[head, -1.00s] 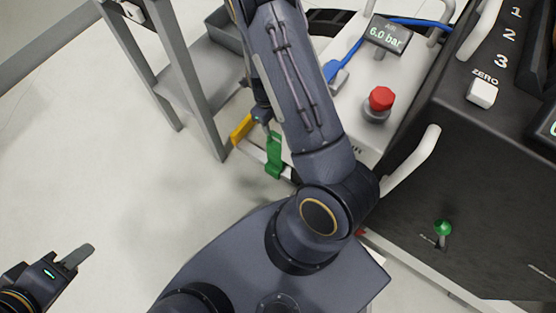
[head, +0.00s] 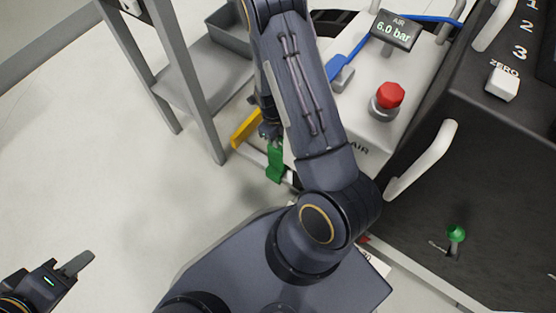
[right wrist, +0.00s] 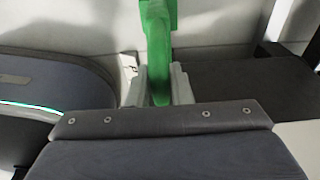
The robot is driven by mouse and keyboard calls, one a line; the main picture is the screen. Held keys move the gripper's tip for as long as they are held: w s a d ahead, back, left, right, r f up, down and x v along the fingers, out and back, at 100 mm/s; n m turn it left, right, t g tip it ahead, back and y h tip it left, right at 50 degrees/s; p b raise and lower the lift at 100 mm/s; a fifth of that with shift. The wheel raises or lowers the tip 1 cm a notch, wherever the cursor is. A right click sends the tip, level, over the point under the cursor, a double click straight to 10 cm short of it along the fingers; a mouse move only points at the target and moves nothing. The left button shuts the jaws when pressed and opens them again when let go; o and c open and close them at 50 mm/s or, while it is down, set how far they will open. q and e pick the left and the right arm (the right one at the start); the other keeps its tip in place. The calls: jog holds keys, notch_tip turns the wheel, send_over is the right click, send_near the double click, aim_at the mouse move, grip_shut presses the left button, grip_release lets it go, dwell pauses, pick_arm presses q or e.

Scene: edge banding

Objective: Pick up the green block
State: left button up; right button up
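The green block (head: 275,164) is upright and narrow, low beside the white machine, at the end of a pale rail in the head view. My right gripper (head: 270,134) is at its upper end. In the right wrist view the green block (right wrist: 158,45) runs down between the two pale fingers of my right gripper (right wrist: 160,88), one close on each side. I cannot tell whether they press on it. My left gripper (head: 76,264) is at the lower left over bare floor, far from the block, its fingers seen edge-on with nothing visible in them.
A grey rack (head: 190,90) with a grey bin (head: 229,32) stands behind. The white machine has a red button (head: 388,96), and a dark cabinet (head: 430,215) stands at right. The floor at left is clear.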

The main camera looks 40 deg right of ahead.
grip_shut()
jog(key=shift+r, duration=0.1)
